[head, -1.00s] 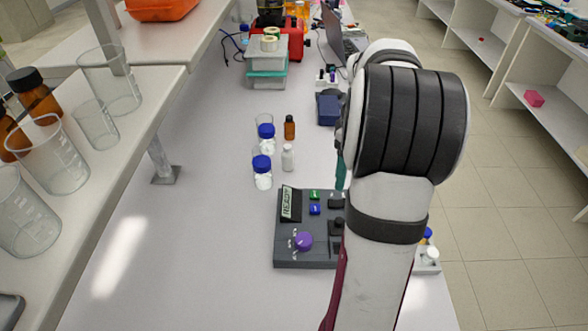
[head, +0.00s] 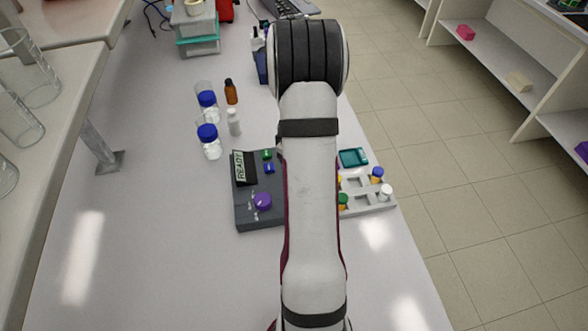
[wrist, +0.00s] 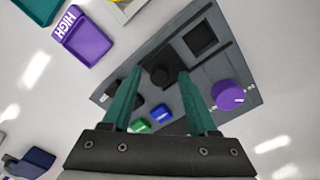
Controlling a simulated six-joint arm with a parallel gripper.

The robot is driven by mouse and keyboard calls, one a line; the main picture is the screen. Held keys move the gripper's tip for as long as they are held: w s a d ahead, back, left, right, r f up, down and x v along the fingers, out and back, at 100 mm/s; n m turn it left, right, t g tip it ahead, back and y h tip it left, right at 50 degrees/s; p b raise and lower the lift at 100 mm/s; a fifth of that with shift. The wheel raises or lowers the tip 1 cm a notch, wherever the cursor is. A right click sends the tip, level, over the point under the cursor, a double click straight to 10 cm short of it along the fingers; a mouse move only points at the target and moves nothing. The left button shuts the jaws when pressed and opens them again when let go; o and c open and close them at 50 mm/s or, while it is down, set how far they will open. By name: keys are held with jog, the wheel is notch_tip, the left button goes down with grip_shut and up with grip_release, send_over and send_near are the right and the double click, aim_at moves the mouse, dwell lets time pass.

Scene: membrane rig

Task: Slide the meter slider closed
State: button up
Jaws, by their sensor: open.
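The dark grey meter (head: 246,214) stands on the bench in the head view, its display reading READY. My arm covers its right part there. In the wrist view the meter (wrist: 225,58) fills the middle, with a purple knob (wrist: 228,95), green button (wrist: 140,125), blue button (wrist: 162,112) and square dark recess (wrist: 200,38). A dark knob (wrist: 159,76), apparently the slider's handle, shows between the teal fingertips of my gripper (wrist: 160,72). My gripper is open, with a finger on each side of this knob. I cannot tell whether they touch it. My gripper is hidden in the head view.
A grey rack (head: 370,205) with small capped vials is right of the meter. Blue-capped bottles (head: 209,142), a white bottle (head: 234,122) and an amber bottle (head: 231,91) stand behind it. A purple tray marked HIGH (wrist: 82,38) lies nearby. The bench left of the meter is clear.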

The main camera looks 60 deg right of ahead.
grip_shut()
dwell(1.3)
